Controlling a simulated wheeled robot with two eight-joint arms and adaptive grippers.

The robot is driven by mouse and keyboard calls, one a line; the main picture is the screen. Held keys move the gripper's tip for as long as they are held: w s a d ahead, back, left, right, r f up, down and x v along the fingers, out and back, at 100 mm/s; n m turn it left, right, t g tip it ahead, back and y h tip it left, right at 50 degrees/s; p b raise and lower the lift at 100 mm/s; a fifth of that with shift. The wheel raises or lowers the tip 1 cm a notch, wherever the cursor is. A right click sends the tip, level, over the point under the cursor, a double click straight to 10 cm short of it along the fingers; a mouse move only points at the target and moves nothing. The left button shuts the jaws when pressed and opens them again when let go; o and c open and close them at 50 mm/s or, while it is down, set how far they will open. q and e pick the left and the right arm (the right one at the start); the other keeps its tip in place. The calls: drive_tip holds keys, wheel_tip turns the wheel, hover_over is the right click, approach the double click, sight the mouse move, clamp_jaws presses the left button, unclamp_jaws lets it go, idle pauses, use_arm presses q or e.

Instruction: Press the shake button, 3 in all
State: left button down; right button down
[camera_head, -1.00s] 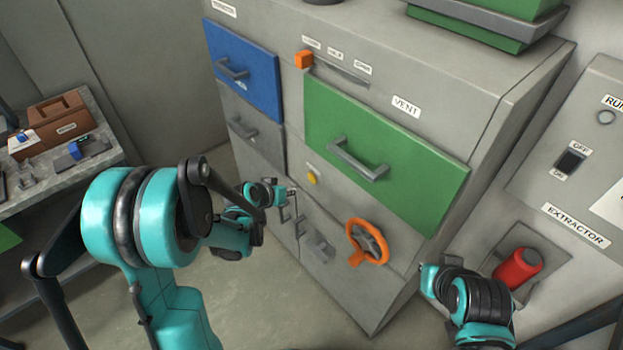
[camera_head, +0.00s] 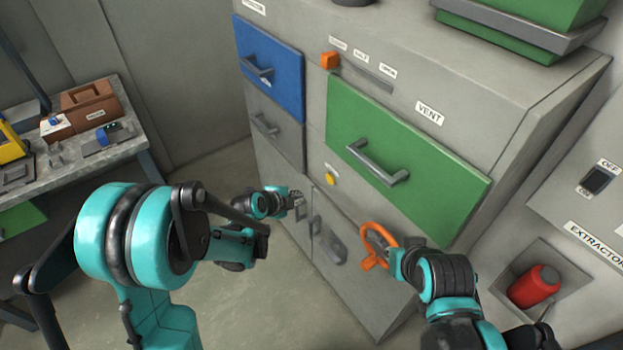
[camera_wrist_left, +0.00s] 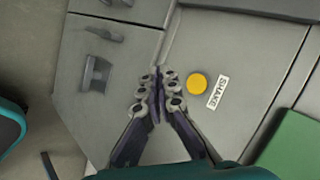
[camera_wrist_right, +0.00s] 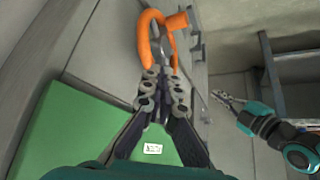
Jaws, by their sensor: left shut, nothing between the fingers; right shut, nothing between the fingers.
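The shake button is a round yellow button (camera_head: 330,179) on the grey cabinet front, below the green drawer's left end. It also shows in the left wrist view (camera_wrist_left: 197,84), beside its small label (camera_wrist_left: 217,93). My left gripper (camera_head: 299,200) is shut and empty, left of and below the button in the head view. In the left wrist view its closed fingertips (camera_wrist_left: 158,76) appear just left of the button; I cannot tell the exact gap to the panel. My right gripper (camera_wrist_right: 161,78) is shut and empty near the orange handwheel (camera_head: 376,245); contact cannot be told.
The green drawer (camera_head: 450,182) and blue drawer (camera_head: 268,72) are closed, with protruding handles. An orange slider knob (camera_head: 329,60) sits above. A red extractor handle (camera_head: 534,286) is at the right. A bench (camera_head: 75,168) stands at the left. Floor between is clear.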

sight(328, 181)
use_arm(q)
drive_tip(key=shift+m, duration=0.5)
drive_tip(key=w+d, duration=0.5)
drive_tip(key=d, duration=0.2)
idle(0.3)
drive_tip(key=shift+w+d, duration=0.1)
drive_tip(key=shift+w, duration=0.1)
idle(1.2)
drive_tip(key=shift+w+d, duration=0.15)
drive_tip(key=shift+d, duration=0.05)
drive_tip(key=shift+w+d, duration=0.25)
drive_tip(key=shift+d, duration=0.15)
idle(0.8)
drive_tip(key=shift+a, duration=0.1)
drive_tip(key=shift+s+a, duration=0.5)
drive_tip(key=shift+a, duration=0.1)
